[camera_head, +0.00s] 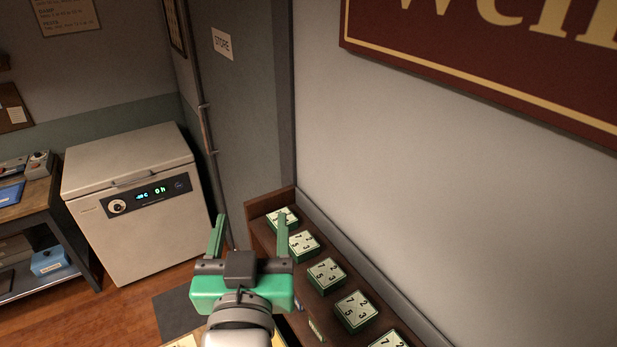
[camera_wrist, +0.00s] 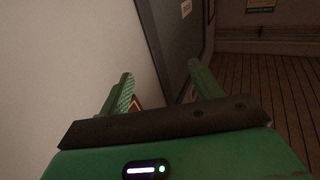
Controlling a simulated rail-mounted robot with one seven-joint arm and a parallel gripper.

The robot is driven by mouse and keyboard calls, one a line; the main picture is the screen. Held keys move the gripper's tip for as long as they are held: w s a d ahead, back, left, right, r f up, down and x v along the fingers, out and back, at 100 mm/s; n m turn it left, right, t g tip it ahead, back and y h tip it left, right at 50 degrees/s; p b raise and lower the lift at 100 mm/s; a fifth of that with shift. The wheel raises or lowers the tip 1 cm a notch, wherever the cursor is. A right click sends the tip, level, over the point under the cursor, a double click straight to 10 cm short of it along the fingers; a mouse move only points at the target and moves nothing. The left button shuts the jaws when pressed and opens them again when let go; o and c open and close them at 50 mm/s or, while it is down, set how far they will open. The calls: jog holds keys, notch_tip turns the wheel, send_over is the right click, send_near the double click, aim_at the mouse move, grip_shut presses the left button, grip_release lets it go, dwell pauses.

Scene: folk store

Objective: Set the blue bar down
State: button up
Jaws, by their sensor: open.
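My gripper (camera_head: 252,218) is green, open and raised in the lower middle of the head view, with its two fingers spread. Nothing shows between the fingers there or in the wrist view (camera_wrist: 161,82). I see no object that is clearly the blue bar. A flat blue thing (camera_head: 11,194) lies on the workbench at the far left. A blue box (camera_head: 50,263) with a light label sits on the shelf below. Both are far from my gripper.
A dark wooden rack (camera_head: 262,222) with several numbered green-edged tiles (camera_head: 326,274) runs along the wall, right of my gripper. A white chest freezer (camera_head: 135,200) stands at left, beside the wooden workbench (camera_head: 30,205). A grey door (camera_head: 240,120) stands behind. Some floor between is clear.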

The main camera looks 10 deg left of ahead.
jog(key=s+d+r+m+t+h, duration=0.1)
jog(key=s+d+r+t+h, duration=0.1)
jog(key=s+d+r, duration=0.3)
jog(key=s+d+r+m+t+h, duration=0.1)
jog(key=s+d+r+t+h, duration=0.2)
jog(key=d+r, duration=0.7)
notch_tip(320, 180, up, 3)
jog(key=shift+s+d+r+m+t, duration=0.1)
jog(key=shift+s+d+m+t, duration=0.25)
jog(key=shift+s+t, duration=0.7)
jog(key=shift+s+a, duration=0.1)
notch_tip(320, 180, up, 12)
jog(key=p, duration=1.1)
jog(key=shift+a+f, duration=0.15)
jog(key=shift+f, duration=0.1)
